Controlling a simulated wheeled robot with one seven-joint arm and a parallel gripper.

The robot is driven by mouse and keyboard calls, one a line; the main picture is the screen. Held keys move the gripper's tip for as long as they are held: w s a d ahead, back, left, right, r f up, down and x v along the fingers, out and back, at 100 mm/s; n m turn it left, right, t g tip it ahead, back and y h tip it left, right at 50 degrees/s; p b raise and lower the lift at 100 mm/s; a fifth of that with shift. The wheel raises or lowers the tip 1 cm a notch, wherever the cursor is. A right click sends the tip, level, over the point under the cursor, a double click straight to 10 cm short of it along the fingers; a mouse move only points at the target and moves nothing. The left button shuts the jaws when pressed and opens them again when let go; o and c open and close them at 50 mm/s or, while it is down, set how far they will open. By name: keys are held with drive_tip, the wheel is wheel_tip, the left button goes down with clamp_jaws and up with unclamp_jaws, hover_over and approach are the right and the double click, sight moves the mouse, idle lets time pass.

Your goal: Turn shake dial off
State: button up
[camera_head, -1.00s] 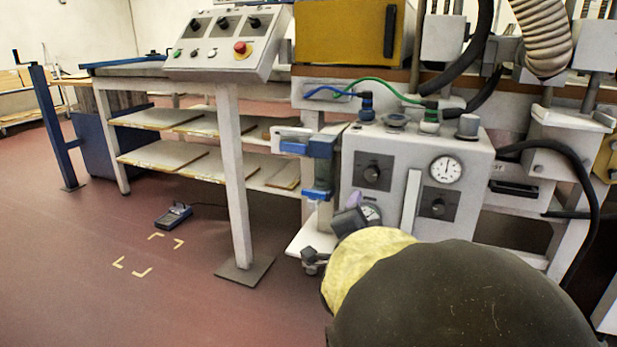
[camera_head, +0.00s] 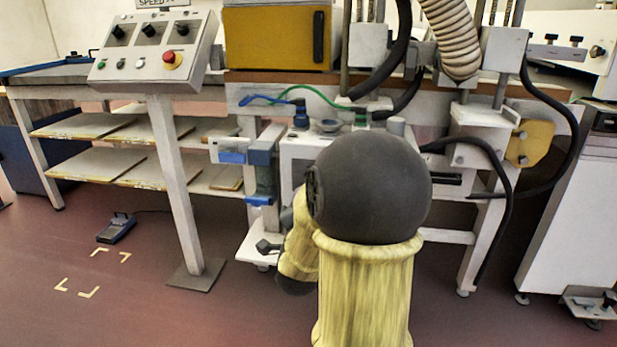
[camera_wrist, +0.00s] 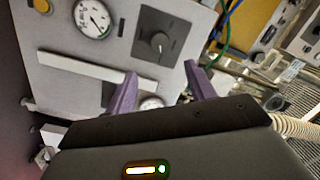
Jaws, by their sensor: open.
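In the wrist view a black knob on a dark square plate, a dial (camera_wrist: 158,42), sits on a pale panel (camera_wrist: 60,48) just beyond my fingertips. Its label is not readable, so I cannot tell whether it is the shake dial. My gripper (camera_wrist: 160,70) is open with its purple fingers apart and nothing between them. The fingertips appear below the dial in the picture, and I see no contact. A round gauge (camera_wrist: 92,18) is left of the dial. In the head view my arm hides the dial and most of its box (camera_head: 298,150).
A control console (camera_head: 155,50) with several knobs and a red button (camera_head: 173,60) stands at the upper left. Hoses, including a ribbed one (camera_head: 450,38), hang above the box. A foot pedal (camera_head: 116,228) lies on open floor at left.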

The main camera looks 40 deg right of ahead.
drive_tip(key=shift+w+d+r+p, duration=0.25)
drive_tip(key=shift+w+d+p, duration=0.25)
drive_tip(key=shift+p, duration=1.55)
drive_tip(key=shift+w+p, duration=0.1)
drive_tip(key=shift+p, duration=0.3)
drive_tip(key=p, duration=0.5)
drive_tip(key=shift+w+d+f, duration=0.15)
drive_tip(key=shift+w, duration=0.2)
drive_tip(key=p+x, duration=0.1)
drive_tip(key=x, duration=0.7)
drive_tip(key=shift+w+d+f, duration=0.15)
drive_tip(key=shift+d+f, duration=0.05)
drive_tip(key=shift+d, duration=0.1)
drive_tip(key=c, duration=1)
